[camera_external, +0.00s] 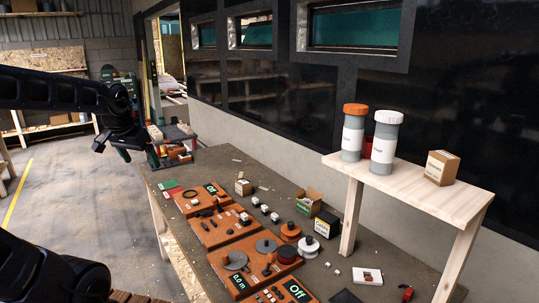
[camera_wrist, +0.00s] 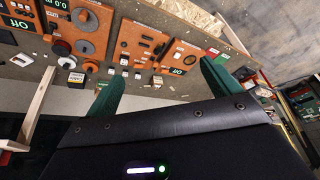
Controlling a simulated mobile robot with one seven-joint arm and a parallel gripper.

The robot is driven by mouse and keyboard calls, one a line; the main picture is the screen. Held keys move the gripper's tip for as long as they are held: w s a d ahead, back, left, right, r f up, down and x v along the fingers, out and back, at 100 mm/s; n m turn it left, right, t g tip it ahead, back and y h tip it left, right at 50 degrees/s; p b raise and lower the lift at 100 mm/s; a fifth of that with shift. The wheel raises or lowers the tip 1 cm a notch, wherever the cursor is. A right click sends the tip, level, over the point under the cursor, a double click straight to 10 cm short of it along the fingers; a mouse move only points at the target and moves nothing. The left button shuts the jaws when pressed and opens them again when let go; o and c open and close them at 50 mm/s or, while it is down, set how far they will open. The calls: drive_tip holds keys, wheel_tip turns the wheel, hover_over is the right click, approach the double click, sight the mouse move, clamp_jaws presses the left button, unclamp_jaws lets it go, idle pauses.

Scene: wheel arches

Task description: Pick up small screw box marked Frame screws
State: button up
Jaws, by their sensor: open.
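Several small boxes are in view, and their print is too small for me to tell which is marked Frame screws. A small cardboard box (camera_external: 243,187) sits at the back of the workbench. A green-and-brown open box (camera_external: 308,202) and a dark box with a yellow label (camera_external: 326,223) stand nearer the shelf. Another cardboard box (camera_external: 441,167) with a white label is on the raised shelf. My gripper (camera_external: 138,155) is open, empty, at the bench's far left end, apart from all boxes. Its green fingers (camera_wrist: 160,72) spread wide in the wrist view.
The workbench (camera_external: 216,165) carries orange panels (camera_external: 220,227) with knobs and discs. The wooden shelf (camera_external: 400,182) holds an orange-capped jar (camera_external: 352,140) and a white-capped jar (camera_external: 383,143). A dark windowed wall stands behind. Open floor (camera_external: 80,200) lies left.

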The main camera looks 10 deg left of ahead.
drive_tip(key=w+d+m, duration=0.2)
drive_tip(key=w+d, duration=0.1)
drive_tip(key=w, duration=1.2)
drive_tip(key=m+g+h, duration=0.1)
drive_tip(key=m+h, duration=0.2)
drive_tip(key=m, duration=0.2)
hover_over(245, 187)
drive_tip(key=a, duration=0.4)
wheel_tip(245, 187, down, 29)
drive_tip(key=shift+w+x, duration=0.2)
drive_tip(key=shift+x, duration=2.5)
drive_tip(key=shift+w+x, duration=0.25)
drive_tip(key=shift+x, duration=2.5)
drive_tip(key=shift+a+r, duration=0.1)
drive_tip(key=shift+r, duration=0.1)
drive_tip(key=c, duration=1.2)
drive_tip(key=shift+r, duration=0.1)
